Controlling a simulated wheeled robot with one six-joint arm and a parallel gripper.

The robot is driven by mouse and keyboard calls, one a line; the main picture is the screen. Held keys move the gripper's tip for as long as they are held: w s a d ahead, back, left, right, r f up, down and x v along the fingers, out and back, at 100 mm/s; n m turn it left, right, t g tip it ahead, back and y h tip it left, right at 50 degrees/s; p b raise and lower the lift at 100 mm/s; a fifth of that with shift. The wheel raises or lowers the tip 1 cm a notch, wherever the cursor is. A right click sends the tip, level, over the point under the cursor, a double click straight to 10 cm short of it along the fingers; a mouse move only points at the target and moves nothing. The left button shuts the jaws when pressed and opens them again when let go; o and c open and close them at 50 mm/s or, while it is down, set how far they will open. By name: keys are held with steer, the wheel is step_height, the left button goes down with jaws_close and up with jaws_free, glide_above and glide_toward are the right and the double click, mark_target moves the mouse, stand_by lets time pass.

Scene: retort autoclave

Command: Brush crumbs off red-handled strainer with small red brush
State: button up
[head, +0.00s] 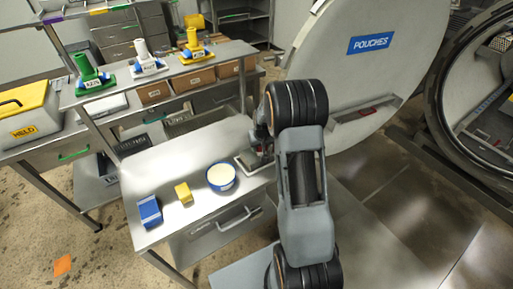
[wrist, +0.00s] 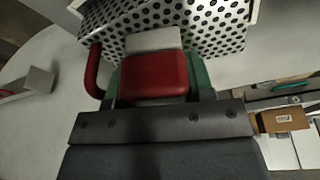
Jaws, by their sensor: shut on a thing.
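In the wrist view, a red block (wrist: 155,75) sits at my gripper (wrist: 155,98), with a pale flat part beyond it and green at its sides. It looks like the small red brush, and my gripper is shut on it. Just beyond lies a perforated metal surface (wrist: 205,28), which looks like the strainer. A curved red handle (wrist: 93,72) shows at its left. I cannot tell whether the brush touches the metal, and no crumbs can be made out. In the head view my gripper (head: 262,149) is mostly hidden by my arm, low over the bench's right end.
On the steel bench (head: 160,172) stand a blue-rimmed bowl (head: 221,177), a yellow block (head: 183,193) and a blue box (head: 150,211). The upper shelf holds green, white and yellow tools (head: 193,45) above cardboard boxes. The big round door (head: 350,75) is close on the right.

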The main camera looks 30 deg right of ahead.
steer(key=shift+d, duration=0.3)
steer(key=shift+s+a+r, duration=0.15)
steer(key=shift+a, duration=1.7)
steer(key=shift+r, duration=0.1)
steer(key=shift+r+p, duration=1.65)
steer(key=shift+r, duration=1.25)
steer(key=shift+r+p, duration=0.75)
steer(key=shift+r, duration=0.75)
